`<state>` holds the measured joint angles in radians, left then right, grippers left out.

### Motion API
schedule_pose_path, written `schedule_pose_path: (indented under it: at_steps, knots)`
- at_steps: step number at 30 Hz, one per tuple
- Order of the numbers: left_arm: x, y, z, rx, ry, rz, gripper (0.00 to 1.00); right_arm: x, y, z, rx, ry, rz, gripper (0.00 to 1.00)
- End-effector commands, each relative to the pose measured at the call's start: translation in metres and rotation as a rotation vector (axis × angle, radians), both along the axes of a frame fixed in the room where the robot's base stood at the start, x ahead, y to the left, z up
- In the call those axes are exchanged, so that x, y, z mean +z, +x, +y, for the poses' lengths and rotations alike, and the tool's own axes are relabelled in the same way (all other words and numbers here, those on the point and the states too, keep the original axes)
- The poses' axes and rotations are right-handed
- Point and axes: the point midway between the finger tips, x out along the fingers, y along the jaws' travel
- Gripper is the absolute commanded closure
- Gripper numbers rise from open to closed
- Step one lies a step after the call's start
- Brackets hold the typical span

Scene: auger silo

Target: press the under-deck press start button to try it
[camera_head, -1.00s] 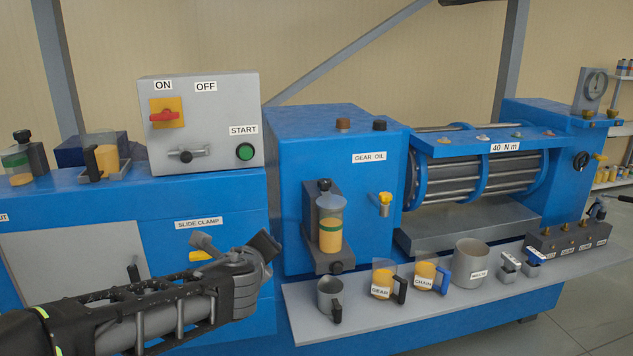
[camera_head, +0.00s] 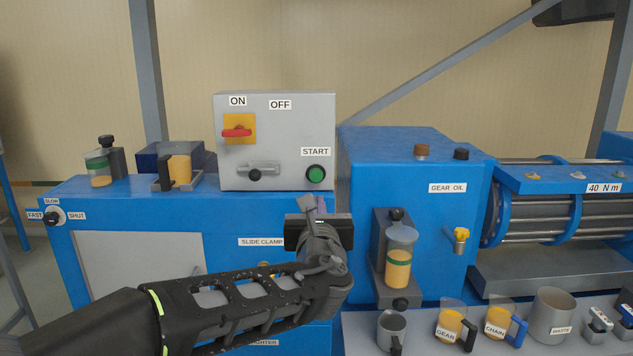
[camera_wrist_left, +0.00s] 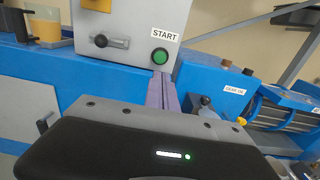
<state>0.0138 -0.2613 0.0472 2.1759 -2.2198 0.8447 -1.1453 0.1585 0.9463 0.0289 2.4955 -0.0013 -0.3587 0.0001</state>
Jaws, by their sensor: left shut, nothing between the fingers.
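The green start button (camera_head: 316,174) sits low on the right of the grey control box, under a START label. It also shows in the left wrist view (camera_wrist_left: 160,57), just beyond my fingertips. My left gripper (camera_head: 312,202) is shut and empty, its fingers pointing up below the button. In the left wrist view the closed fingers (camera_wrist_left: 161,88) point toward the button; a small gap seems to remain, but contact is hard to judge. My right gripper is not in view.
To the right stands a blue housing (camera_head: 380,150) with an oil cup (camera_head: 399,258). A shelf below holds several jugs.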

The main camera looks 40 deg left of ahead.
Motion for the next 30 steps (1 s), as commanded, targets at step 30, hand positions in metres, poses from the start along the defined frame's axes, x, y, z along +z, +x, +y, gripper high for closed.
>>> schedule_pose_path:
  at_steps: [30]
  knots:
    - [-0.001, 0.106, 0.081, 0.0, -0.001, 0.001, 1.0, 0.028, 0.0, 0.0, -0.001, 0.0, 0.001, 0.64]
